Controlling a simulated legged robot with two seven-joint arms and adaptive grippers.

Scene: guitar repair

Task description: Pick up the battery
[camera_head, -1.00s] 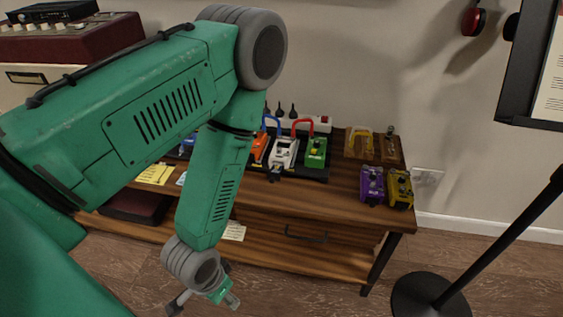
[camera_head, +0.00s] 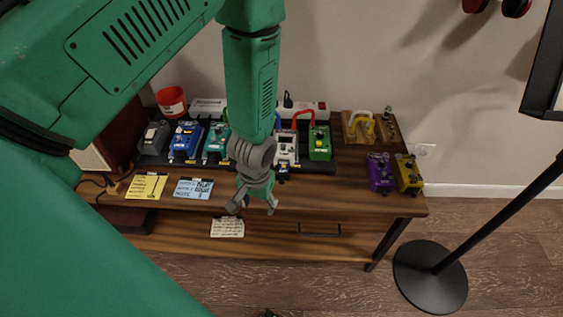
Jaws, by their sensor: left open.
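I cannot make out a battery anywhere in the camera_head view; it may be hidden or too small to tell. My left gripper (camera_head: 252,206) is open and empty, with its fingers pointing down. It hangs by the front edge of the wooden table (camera_head: 340,190), in front of the row of pedals. My left arm and wrist hide part of that row. My right gripper is out of view.
Several pedals stand in a row, including a blue one (camera_head: 186,141) and a green one (camera_head: 320,143). A purple pedal (camera_head: 380,172) and a yellow pedal (camera_head: 408,174) stand at the right. Notes (camera_head: 146,187) lie along the front. A black stand (camera_head: 430,277) is on the floor.

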